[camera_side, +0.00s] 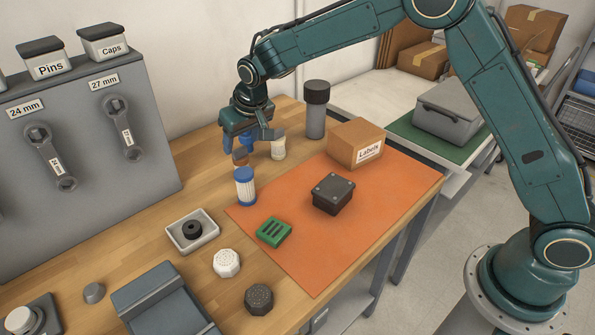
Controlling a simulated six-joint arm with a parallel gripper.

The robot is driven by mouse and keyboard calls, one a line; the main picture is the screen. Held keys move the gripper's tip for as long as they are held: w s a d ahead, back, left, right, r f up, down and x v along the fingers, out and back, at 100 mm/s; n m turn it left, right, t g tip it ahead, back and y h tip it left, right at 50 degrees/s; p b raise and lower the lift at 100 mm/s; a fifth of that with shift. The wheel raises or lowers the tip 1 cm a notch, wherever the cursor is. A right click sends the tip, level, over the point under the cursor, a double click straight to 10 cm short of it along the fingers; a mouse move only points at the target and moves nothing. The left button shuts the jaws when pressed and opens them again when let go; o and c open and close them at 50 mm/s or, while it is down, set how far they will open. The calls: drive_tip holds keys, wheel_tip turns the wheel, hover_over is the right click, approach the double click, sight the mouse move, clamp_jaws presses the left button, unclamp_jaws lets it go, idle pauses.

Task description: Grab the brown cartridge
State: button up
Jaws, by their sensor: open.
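The brown cartridge (240,158) shows only as a small brown top just behind a white pleated cartridge with blue ends (245,187). Its lower part is hidden by that cartridge. My gripper (239,149) points down right at the brown top, with its blue fingers open. I cannot tell whether the fingers touch the brown cartridge or are only around or above it.
A cream cylinder (278,149) stands close to the right of my gripper, with a grey dark-topped canister (315,118) behind. The orange mat (292,252) holds a Labels box (354,145), black box (333,195) and green part (273,232). A grey tool panel (90,170) stands left.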

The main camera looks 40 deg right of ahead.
sight(240, 156)
drive_tip(key=shift+x, duration=1.8)
drive_tip(key=shift+x, duration=2.6)
drive_tip(key=shift+s, duration=0.1)
drive_tip(key=c, duration=1.1)
drive_tip(key=shift+r, duration=0.15)
wheel_tip(240, 156, up, 20)
drive_tip(key=shift+f, duration=0.1)
